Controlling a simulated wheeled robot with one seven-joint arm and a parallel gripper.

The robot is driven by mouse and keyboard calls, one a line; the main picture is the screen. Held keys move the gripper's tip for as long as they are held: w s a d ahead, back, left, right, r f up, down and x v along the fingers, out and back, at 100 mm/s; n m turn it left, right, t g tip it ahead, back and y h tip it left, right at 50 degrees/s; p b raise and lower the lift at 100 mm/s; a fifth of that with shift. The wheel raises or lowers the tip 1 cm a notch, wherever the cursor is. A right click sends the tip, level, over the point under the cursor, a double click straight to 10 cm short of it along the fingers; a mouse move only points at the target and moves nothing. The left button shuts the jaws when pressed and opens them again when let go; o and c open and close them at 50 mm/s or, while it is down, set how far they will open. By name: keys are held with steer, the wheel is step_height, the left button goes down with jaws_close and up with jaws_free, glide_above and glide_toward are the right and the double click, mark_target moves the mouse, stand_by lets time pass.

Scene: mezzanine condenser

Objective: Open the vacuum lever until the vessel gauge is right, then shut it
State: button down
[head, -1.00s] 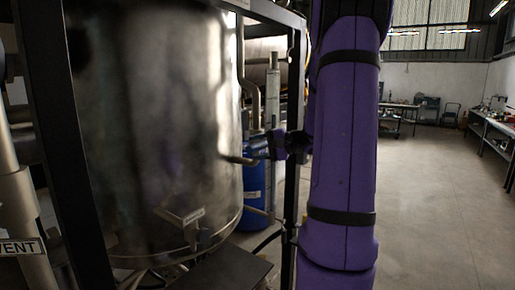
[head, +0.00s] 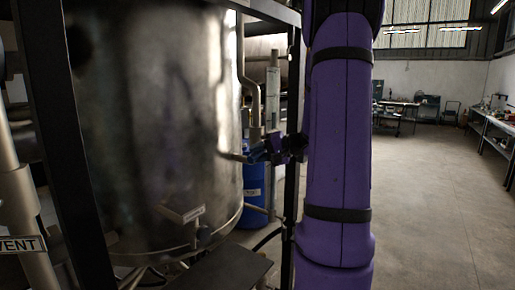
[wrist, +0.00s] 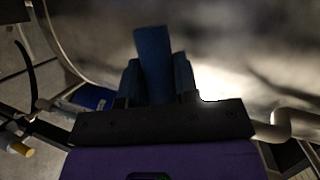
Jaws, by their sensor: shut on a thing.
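My gripper (head: 274,148) is at the right side of the big steel vessel (head: 150,120) in the head view, beside a short pipe stub (head: 233,157). In the wrist view my gripper (wrist: 158,80) is shut on a blue bar, which I take to be the vacuum lever's handle (wrist: 153,48). The handle stands up between the two fingertips. The lever's pivot is hidden. No gauge face can be made out in either view.
A black frame post (head: 66,150) stands left of the vessel, another (head: 293,180) behind my gripper. A VENT sign (head: 22,244) is at far left. A blue drum (head: 252,192) stands behind. The floor (head: 430,210) at right is clear; benches stand beyond.

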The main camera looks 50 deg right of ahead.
steer(key=shift+d+f+n+h, duration=0.3)
steer(key=shift+f+n+h, duration=0.2)
steer(key=shift+f+n, duration=0.2)
steer(key=c, duration=0.9)
jaws_free()
steer(key=v, duration=1)
steer(key=shift+s+d+r, duration=0.15)
steer(key=shift+s+r, duration=0.05)
steer(key=shift+s, duration=0.15)
